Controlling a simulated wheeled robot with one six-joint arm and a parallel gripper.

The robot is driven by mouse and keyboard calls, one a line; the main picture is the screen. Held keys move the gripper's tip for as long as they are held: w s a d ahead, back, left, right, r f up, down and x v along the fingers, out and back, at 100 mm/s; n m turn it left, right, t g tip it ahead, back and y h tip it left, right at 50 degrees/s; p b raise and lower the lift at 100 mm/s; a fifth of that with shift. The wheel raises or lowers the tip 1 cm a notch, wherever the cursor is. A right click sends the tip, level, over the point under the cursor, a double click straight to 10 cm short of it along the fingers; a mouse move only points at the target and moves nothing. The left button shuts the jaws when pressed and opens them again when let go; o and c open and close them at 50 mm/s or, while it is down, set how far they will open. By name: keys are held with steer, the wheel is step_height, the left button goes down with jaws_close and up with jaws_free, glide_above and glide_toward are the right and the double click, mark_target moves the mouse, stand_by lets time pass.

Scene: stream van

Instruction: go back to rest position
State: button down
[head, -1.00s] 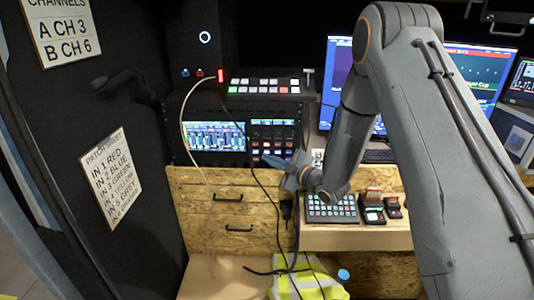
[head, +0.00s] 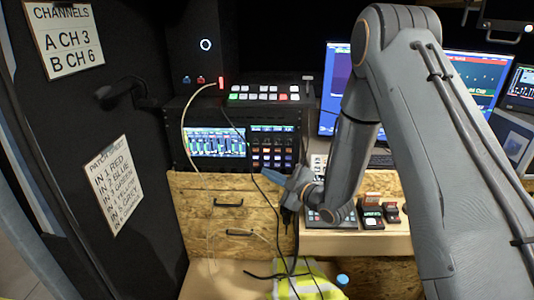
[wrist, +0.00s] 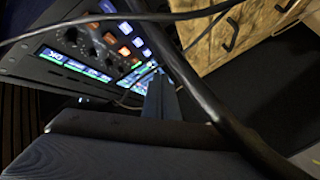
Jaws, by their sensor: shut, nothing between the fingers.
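My gripper (head: 271,175) is shut and empty. In the head view it points left, in front of the wooden drawer unit (head: 190,205) and just below the rack with the lit panel. Dark cables hang right by its fingers, and I cannot tell whether they touch. In the wrist view the shut fingers (wrist: 160,98) point toward the lit rack panel (wrist: 85,65), and a thick dark cable (wrist: 205,95) crosses close to the camera.
A switcher (head: 264,92) with lit buttons sits on the rack. Monitors (head: 475,85) stand behind my arm. Small button boxes (head: 371,214) are on the wooden desk (head: 370,243). A yellow vest (head: 310,283) and a blue-capped item (head: 342,279) lie below. Signs hang on the left wall.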

steer(key=s+d+m+g+h+b, duration=0.1)
steer(key=s+d+m+g+h, duration=0.1)
steer(key=s+d+m+h, duration=0.45)
steer(key=s+d+m+g+h+b, duration=0.15)
steer(key=d+m+h, duration=0.25)
steer(key=d, duration=0.5)
steer(key=s+d+m+g, duration=0.1)
steer(key=s+m+g, duration=0.2)
steer(key=s, duration=0.8)
steer(key=s+d+m+g+h, duration=0.1)
steer(key=s+m+g, duration=0.3)
steer(key=s, duration=0.6)
steer(key=shift+s+d+r+m, duration=0.4)
steer(key=shift+d+m, duration=0.05)
steer(key=shift+d, duration=0.15)
steer(key=shift+g, duration=0.25)
